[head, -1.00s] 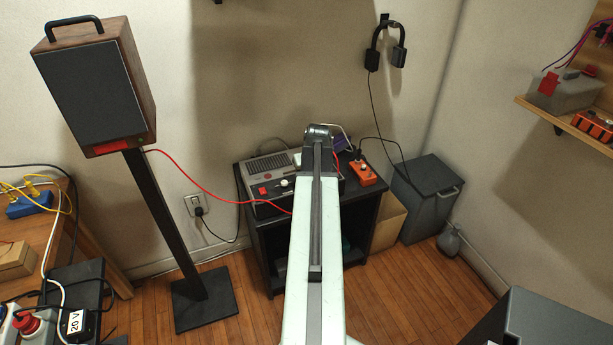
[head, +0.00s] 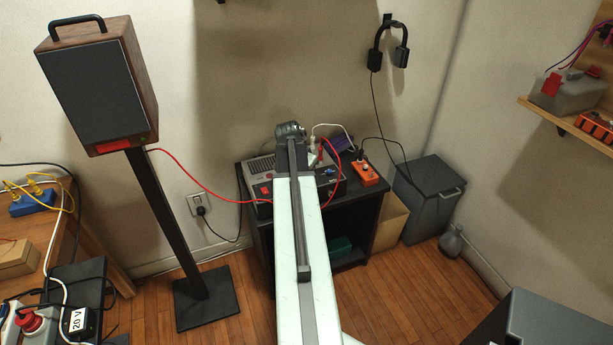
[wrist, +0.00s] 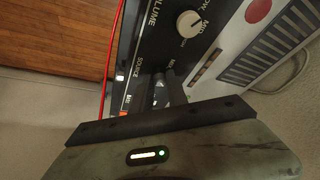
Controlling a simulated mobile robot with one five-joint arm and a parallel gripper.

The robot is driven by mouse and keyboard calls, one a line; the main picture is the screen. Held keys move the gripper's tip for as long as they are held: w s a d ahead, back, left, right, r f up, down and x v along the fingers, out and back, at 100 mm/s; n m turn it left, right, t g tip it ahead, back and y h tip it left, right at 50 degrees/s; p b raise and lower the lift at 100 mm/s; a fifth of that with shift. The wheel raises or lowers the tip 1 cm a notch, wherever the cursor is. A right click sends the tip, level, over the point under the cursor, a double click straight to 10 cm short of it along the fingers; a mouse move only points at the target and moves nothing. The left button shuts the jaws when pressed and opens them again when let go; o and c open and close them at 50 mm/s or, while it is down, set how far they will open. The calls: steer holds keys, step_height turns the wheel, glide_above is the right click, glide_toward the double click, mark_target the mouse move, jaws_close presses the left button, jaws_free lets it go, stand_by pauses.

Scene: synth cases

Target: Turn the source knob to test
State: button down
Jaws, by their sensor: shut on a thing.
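The unit with a black front panel (head: 262,189) stands on the black stand, partly hidden by my arm. In the wrist view its panel (wrist: 150,40) shows the printed words SOURCE and VOLUME and a cream knob (wrist: 189,23). My gripper (wrist: 163,92) is at the panel beside the SOURCE lettering, its fingers closed around the source knob. The knob is mostly hidden between the fingers, so its pointer and setting cannot be read. In the head view my arm hides the gripper.
A red cable (head: 200,183) runs from the speaker (head: 97,88) to the unit. An orange box (head: 367,173) sits right of it on the stand (head: 362,215). A grey bin (head: 428,198) stands further right. Wooden floor is clear in front.

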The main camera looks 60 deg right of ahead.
steer(key=shift+w+m+g, duration=0.15)
steer(key=shift+m+g, duration=0.15)
steer(key=shift+m, duration=0.55)
steer(key=shift+w+m+g, duration=0.15)
steer(key=shift+m+g, duration=0.15)
steer(key=shift+m, duration=0.55)
steer(key=shift+y, duration=0.3)
steer(key=c, duration=1.3)
jaws_free()
steer(key=p+v, duration=0.7)
steer(key=shift+a+r, duration=0.25)
steer(key=shift+r, duration=0.1)
steer(key=shift+w, duration=0.15)
